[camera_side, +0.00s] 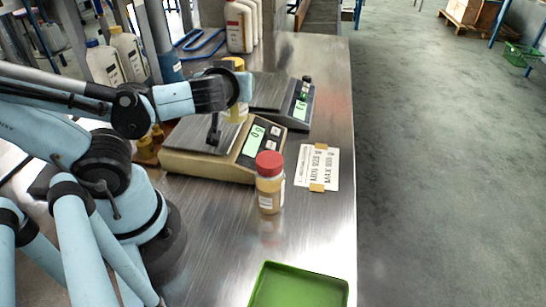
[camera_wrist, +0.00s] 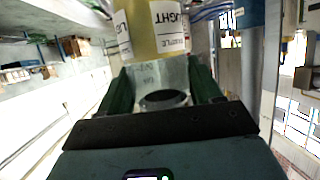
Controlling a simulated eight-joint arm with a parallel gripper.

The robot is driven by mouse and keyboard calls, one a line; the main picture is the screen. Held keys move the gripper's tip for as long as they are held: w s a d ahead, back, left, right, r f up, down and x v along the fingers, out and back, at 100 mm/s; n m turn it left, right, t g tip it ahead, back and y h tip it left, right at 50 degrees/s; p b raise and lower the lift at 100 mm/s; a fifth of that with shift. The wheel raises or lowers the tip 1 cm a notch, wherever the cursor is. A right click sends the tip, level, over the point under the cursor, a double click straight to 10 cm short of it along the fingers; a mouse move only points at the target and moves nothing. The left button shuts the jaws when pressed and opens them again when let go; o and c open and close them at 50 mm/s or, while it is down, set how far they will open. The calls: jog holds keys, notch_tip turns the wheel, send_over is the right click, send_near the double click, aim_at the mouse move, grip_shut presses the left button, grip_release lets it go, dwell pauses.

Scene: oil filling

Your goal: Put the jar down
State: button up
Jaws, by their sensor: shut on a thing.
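A jar of yellow oil (camera_side: 238,112) with a yellow cap (camera_side: 235,62) is upright behind my gripper (camera_side: 240,88) in the side view. It appears at the far edge of the front scale (camera_side: 195,165); whether its base touches anything I cannot tell. In the wrist view the jar (camera_wrist: 154,35), with white labels reading "LIGHT", is between the green fingers of my gripper (camera_wrist: 160,68), which is shut on it. The jar's middle is hidden by my gripper in the side view.
A red-capped jar (camera_side: 269,185) stands on the metal table right of the front scale. A second scale (camera_side: 298,105) stands behind. A printed card (camera_side: 318,167) is taped down. A green tray (camera_side: 300,288) lies at the front. White jugs (camera_side: 103,62) stand at the back left.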

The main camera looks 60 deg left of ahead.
jog(key=w+d+r+m+t+h, duration=0.4)
jog(key=w+d+m+t+h, duration=0.2)
jog(key=w+d+m+h, duration=0.45)
jog(key=s+f, duration=0.4)
jog(key=shift+r, duration=2.5)
jog(key=s+d+f+m+g+h, duration=0.1)
jog(key=d+f+m+g+h, duration=0.35)
jog(key=d+m+h, duration=0.6)
jog(key=s+d+r+m+g+h, duration=0.1)
jog(key=s+d+r+m+g, duration=0.15)
jog(key=d+m+g, duration=0.4)
jog(key=s+d+r+m+g+h, duration=0.1)
jog(key=s+d+r+m+g, duration=0.15)
jog(key=m+g, duration=0.6)
jog(key=shift+n+g, duration=0.55)
jog(key=shift+n, duration=0.15)
jog(key=shift+s+f, duration=0.15)
jog(key=shift+f, duration=2.65)
jog(key=shift+s+f, duration=0.2)
jog(key=shift+f, duration=2.55)
jog(key=shift+s+f, duration=0.15)
jog(key=shift+f, duration=2.65)
jog(key=shift+f, duration=0.55)
